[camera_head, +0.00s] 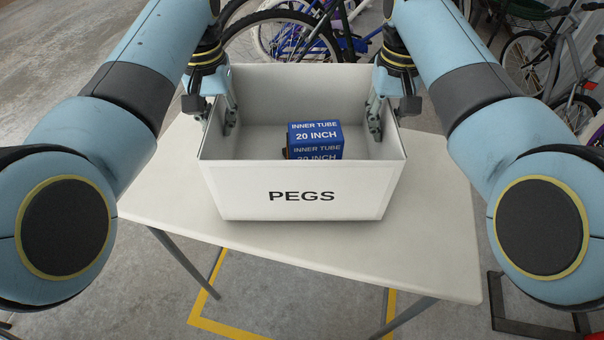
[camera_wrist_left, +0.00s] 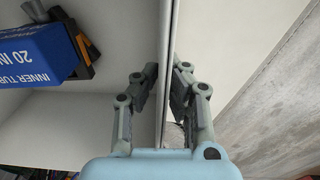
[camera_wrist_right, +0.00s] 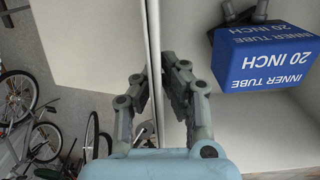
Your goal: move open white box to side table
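The open white box (camera_head: 241,193), marked PEGS on its front, appears to rest on a white table (camera_head: 163,185). A blue inner tube carton (camera_head: 316,136) lies inside it, with dark items partly hidden beside it. My left gripper (camera_head: 215,116) straddles the box's left wall; in the left wrist view its fingers (camera_wrist_left: 166,80) close on that wall from both sides. My right gripper (camera_head: 388,116) straddles the right wall; in the right wrist view its fingers (camera_wrist_right: 156,80) also press close on it. The box looks level.
Bare tabletop shows left, right and in front of the box. Bicycles stand behind the table (camera_head: 283,38) and at the right (camera_head: 530,62). Yellow tape (camera_head: 215,325) marks the concrete floor under the table. A dark metal frame (camera_head: 499,300) stands on the floor at lower right.

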